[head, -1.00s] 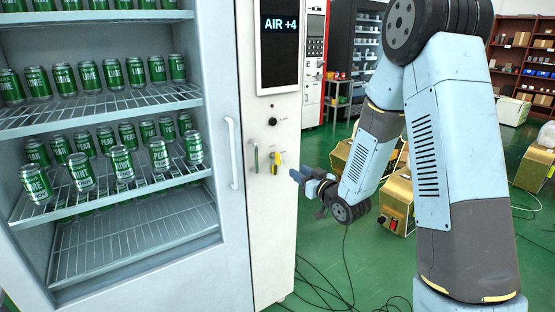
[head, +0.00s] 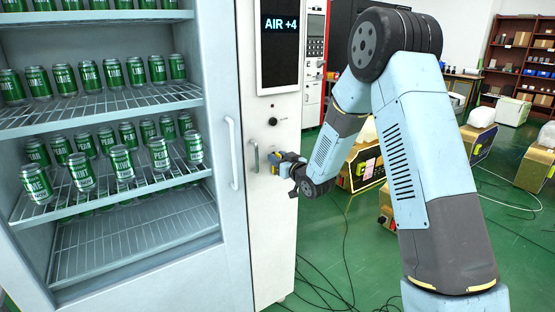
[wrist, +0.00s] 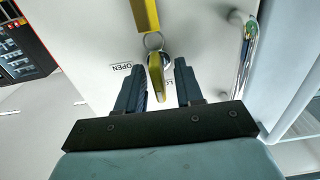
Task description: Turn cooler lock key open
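The yellow lock key (wrist: 156,76) sits in the cooler's white front panel (wrist: 90,45), with a ring and a yellow tag (wrist: 145,14) attached. My gripper (wrist: 162,80) is open, with one finger on each side of the key and a gap visible to the right finger. An OPEN label (wrist: 121,66) is left of the key in the wrist view; a second label (wrist: 171,84) is mostly hidden by the right finger. In the head view my gripper (head: 279,162) is at the panel and covers most of the key.
A small upright handle (head: 254,157) is just left of the key in the head view. The cooler door with its long handle (head: 231,153) is shut over shelves of green cans (head: 122,161). A black knob (head: 272,122) is above. Cables (head: 322,283) lie on the green floor.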

